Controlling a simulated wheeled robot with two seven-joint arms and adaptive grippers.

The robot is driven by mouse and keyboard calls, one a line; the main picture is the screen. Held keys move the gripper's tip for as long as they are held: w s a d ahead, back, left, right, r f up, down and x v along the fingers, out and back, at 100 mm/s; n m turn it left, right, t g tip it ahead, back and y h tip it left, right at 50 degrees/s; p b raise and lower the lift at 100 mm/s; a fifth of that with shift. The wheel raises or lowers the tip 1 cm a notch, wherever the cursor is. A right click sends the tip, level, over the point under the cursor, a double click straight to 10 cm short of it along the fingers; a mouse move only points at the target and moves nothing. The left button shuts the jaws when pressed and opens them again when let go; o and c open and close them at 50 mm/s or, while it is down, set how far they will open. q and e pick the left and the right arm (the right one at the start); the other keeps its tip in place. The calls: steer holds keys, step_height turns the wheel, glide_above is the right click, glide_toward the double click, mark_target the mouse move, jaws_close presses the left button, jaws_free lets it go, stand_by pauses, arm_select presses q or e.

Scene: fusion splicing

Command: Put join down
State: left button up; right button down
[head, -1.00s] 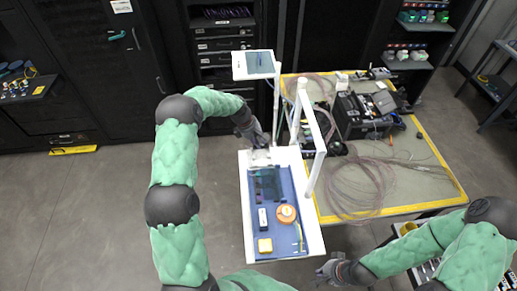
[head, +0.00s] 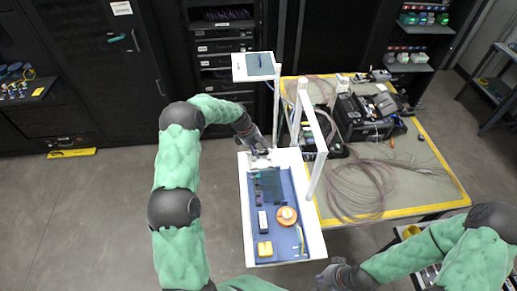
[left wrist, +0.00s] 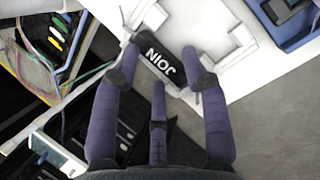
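In the head view, my left gripper (head: 258,148) is over the tray's far end and mostly hides the block. My right gripper (head: 328,276) is at the bottom, away from the tray; its fingers are unclear.
The tray's blue mat (head: 282,246) holds an orange round spool (head: 286,216), a yellow box (head: 265,249) and a small dark-and-white device (head: 263,221). A white post frame (head: 314,130) rises at the right. A bench with coiled cable (head: 355,190) stands beyond it.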

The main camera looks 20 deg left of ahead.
arm_select(q)
steer(key=p+v, duration=0.6)
steer(key=v, duration=0.6)
steer(key=shift+a+r, duration=0.1)
steer(key=shift+r, duration=0.05)
